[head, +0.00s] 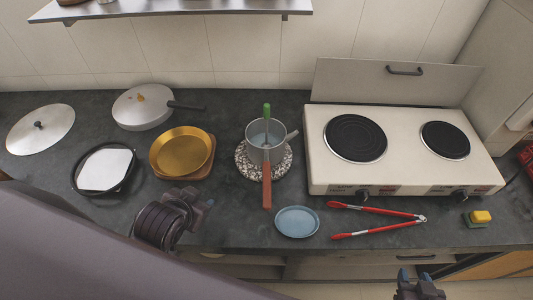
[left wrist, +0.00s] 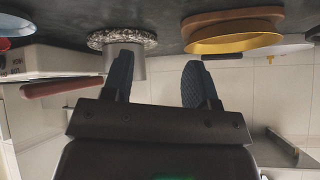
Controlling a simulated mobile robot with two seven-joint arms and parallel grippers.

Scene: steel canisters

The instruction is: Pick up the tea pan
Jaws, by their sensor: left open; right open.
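The tea pan (head: 256,153) is a small grey pan with a long reddish-brown handle (head: 266,187) pointing toward the front. It stands upright on a speckled round trivet (head: 243,168), with a green-handled utensil (head: 267,112) in it. In the left wrist view, which is upside down, the pan (left wrist: 139,68) is partly hidden behind one finger and its handle (left wrist: 62,87) points left. My left gripper (head: 199,203) is open and empty, left of the pan and apart from it. Its spread fingers also show in the left wrist view (left wrist: 160,82). My right gripper (head: 418,279) is open at the front edge.
A gold pan (head: 180,152) on a wooden board is just beyond my left gripper. A black-rimmed pan (head: 104,169), lidded pan (head: 142,107) and loose lid (head: 40,130) stand left. A blue plate (head: 297,222), red tongs (head: 380,211) and white hob (head: 400,177) are right.

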